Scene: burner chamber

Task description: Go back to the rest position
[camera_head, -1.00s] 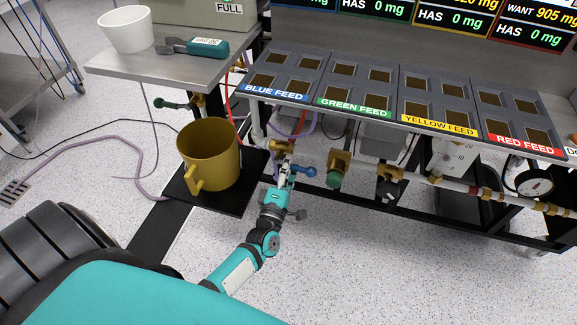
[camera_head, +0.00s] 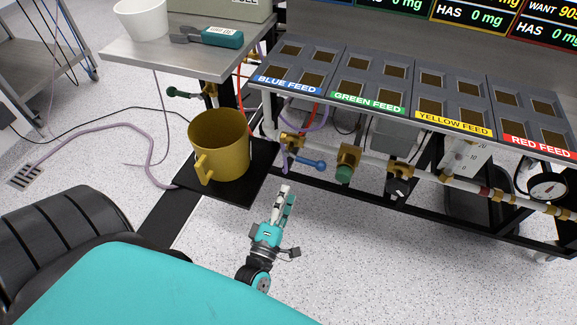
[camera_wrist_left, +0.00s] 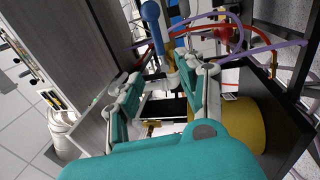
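My left gripper (camera_head: 283,195) is in front of the feed bench, over the speckled floor, pointing up the picture toward the pipes. In the left wrist view its two teal and grey fingers (camera_wrist_left: 165,72) stand apart with nothing between them. A blue valve handle (camera_head: 311,163) on a brass fitting lies beyond the fingertips, apart from them. The blue handle also shows in the left wrist view (camera_wrist_left: 153,25). My right gripper is in neither view.
A gold mug (camera_head: 220,145) stands on a black platform (camera_head: 262,160) left of the gripper. A green valve knob (camera_head: 344,174) sits on the pipe to the right. A metal side table (camera_head: 180,60) holds a white cup (camera_head: 143,19). Open floor (camera_head: 400,270) lies at lower right.

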